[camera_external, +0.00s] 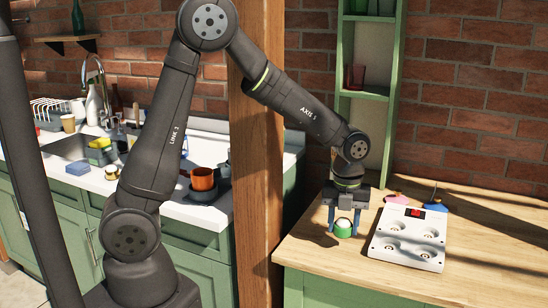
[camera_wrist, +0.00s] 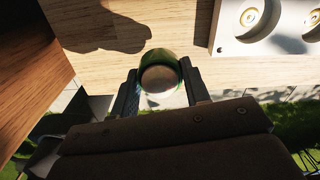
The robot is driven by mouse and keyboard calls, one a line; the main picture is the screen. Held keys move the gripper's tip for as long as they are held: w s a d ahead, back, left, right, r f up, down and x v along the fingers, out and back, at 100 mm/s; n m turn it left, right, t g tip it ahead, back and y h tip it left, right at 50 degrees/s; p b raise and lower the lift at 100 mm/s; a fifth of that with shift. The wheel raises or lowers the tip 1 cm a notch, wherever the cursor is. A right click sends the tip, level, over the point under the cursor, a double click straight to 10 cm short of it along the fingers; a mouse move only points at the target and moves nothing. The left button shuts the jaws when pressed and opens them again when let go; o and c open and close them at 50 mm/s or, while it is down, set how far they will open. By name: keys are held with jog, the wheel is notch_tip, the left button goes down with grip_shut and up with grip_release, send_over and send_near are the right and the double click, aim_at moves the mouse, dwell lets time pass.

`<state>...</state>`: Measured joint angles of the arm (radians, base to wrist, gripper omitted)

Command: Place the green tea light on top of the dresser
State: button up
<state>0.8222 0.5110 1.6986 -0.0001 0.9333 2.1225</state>
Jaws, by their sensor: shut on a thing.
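The green tea light (camera_external: 343,228), a small green cup with a pale top, is between the fingers of my gripper (camera_external: 344,222). It is at the front left part of the dresser's wooden top (camera_external: 330,268); whether its base touches the wood I cannot tell. In the wrist view the tea light (camera_wrist: 160,72) sits between the two dark fingertips of my gripper (camera_wrist: 160,85), which is shut on it. The dresser (camera_external: 350,292) has a green body below the wooden top.
A white tray with round recesses (camera_external: 409,236) and a red part lies just right of my gripper. A pink item (camera_external: 397,198) and a blue item (camera_external: 436,206) lie behind it. A wooden post (camera_external: 256,170) stands left. The dresser's right side is mostly clear.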

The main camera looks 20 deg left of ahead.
aim_at(341, 248)
jog(key=shift+w+a+f, duration=0.15)
jog(key=shift+w+f, duration=0.25)
jog(key=shift+w, duration=0.1)
jog(key=shift+f, duration=1.9)
jog(key=shift+f, duration=0.15)
jog(key=o, duration=1)
jog(key=shift+c, duration=0.2)
notch_tip(341, 248, up, 12)
jog(key=shift+r, duration=0.2)
